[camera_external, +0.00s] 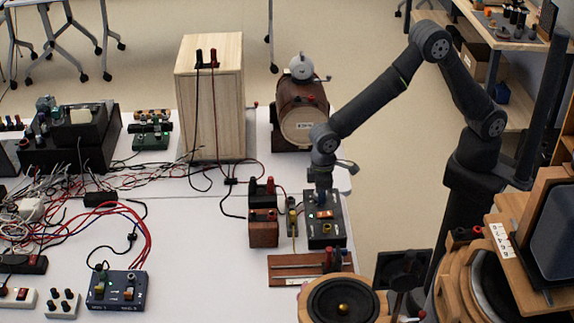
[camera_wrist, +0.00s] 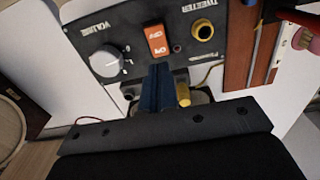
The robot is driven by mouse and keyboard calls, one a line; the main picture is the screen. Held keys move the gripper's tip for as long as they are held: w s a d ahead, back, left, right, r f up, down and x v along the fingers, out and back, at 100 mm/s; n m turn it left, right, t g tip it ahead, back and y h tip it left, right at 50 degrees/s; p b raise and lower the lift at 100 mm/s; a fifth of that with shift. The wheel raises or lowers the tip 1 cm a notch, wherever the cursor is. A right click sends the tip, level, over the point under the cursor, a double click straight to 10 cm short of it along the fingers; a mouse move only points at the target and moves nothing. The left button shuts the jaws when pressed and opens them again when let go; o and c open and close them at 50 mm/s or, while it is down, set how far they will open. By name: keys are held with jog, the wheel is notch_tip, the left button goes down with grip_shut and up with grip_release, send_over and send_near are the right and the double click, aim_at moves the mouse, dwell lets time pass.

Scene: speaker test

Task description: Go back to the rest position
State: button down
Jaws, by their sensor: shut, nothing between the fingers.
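My gripper (camera_external: 322,200) points down at the black control box (camera_external: 334,238) on the white table. Its dark blue fingers are together with nothing between them. In the wrist view the shut fingertips (camera_wrist: 158,72) lie in front of the box panel, just below the orange ON/OFF switch (camera_wrist: 157,41). I cannot tell whether they touch it. The panel (camera_wrist: 130,22) also has a grey volume knob (camera_wrist: 103,61) and a yellow tweeter jack (camera_wrist: 204,32). A second yellow piece (camera_wrist: 183,95) shows beside the fingers. My fingers hide part of the panel.
Small wooden blocks with terminals (camera_external: 263,233) stand left of the box. A wooden board (camera_external: 290,270) and round speaker (camera_external: 342,302) are in front. A tall wooden cabinet (camera_external: 210,110) and barrel-like device (camera_external: 301,115) stand behind. Wires (camera_external: 130,225) cover the left side.

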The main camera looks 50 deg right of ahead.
jog(key=s+d+r, duration=0.2)
jog(key=r, duration=1.1)
jog(key=s+d+r+t+y, duration=0.1)
jog(key=s+d+r, duration=0.1)
jog(key=r, duration=1)
jog(key=shift+r, duration=0.35)
jog(key=shift+s, duration=0.1)
jog(key=c, duration=1.9)
grip_release()
jog(key=shift+c, duration=0.2)
jog(key=o, duration=1.8)
jog(key=w+d+f+g+h, duration=0.1)
jog(key=w+d+f, duration=0.1)
jog(key=w+f, duration=0.3)
jog(key=w, duration=0.4)
jog(key=shift+f, duration=0.25)
jog(key=shift+o, duration=0.7)
notch_tip(320, 180, down, 10)
jog(key=shift+w, duration=0.15)
jog(key=shift+d+r, duration=0.1)
jog(key=shift+r, duration=0.05)
notch_tip(320, 180, up, 10)
